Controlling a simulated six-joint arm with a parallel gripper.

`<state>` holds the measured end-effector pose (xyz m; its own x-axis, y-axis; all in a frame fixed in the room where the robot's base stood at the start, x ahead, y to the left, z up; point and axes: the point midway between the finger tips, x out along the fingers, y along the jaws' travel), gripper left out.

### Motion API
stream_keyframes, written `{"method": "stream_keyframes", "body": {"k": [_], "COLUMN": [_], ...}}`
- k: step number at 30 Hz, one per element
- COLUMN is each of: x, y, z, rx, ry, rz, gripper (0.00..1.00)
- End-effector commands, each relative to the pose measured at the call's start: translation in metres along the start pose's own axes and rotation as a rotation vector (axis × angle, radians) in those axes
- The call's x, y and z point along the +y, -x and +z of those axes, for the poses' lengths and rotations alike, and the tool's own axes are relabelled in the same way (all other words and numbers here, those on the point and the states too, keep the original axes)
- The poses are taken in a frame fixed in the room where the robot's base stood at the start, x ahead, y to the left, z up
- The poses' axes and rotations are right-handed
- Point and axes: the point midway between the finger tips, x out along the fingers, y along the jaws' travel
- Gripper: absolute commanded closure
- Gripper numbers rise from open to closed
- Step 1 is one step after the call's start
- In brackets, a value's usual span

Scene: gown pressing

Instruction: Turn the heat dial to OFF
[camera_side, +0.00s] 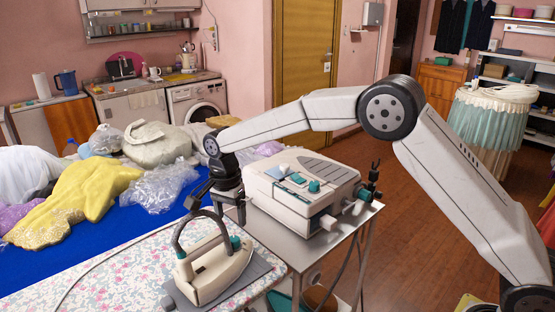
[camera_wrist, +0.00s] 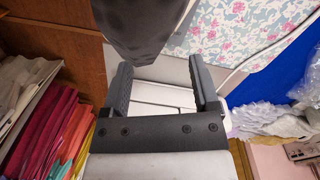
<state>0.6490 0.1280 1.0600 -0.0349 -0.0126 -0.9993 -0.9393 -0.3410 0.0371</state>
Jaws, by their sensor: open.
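A cream steam station (camera_side: 268,196) stands on a small metal table, with teal controls on top. One teal knob (camera_side: 314,186) sits near its front edge. A cream iron (camera_side: 213,268) with a dark handle rests on a grey pad and has a teal part (camera_side: 235,243). I cannot read any dial marks or OFF label. My gripper (camera_side: 232,208) hangs at the left end of the station, behind the iron's handle, apart from the teal knob. In the wrist view my gripper (camera_wrist: 158,66) is open and empty, with a pale surface beyond its fingers; no dial shows there.
A floral ironing board (camera_side: 110,278) lies at front left, beside a blue cloth (camera_side: 105,232) with a yellow gown (camera_side: 75,198) and plastic-wrapped bundles. A cable runs near the metal table (camera_side: 290,253). In the wrist view, coloured folded items (camera_wrist: 55,125) are at left.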

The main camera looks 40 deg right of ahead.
Motion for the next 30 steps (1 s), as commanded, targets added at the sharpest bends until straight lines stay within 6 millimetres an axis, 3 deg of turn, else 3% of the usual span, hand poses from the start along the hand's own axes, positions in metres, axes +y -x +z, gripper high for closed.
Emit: {"method": "stream_keyframes", "body": {"k": [5, 17, 30], "x": [0.0, 0.001, 0.008], "y": [0.009, 0.009, 0.002], "z": [0.0, -0.001, -0.027], "rx": [0.0, -0.012, -0.304], "ry": [0.0, -0.004, -0.083], "rz": [-0.001, 0.001, -0.028], "gripper": [0.22, 0.22, 0.22]}}
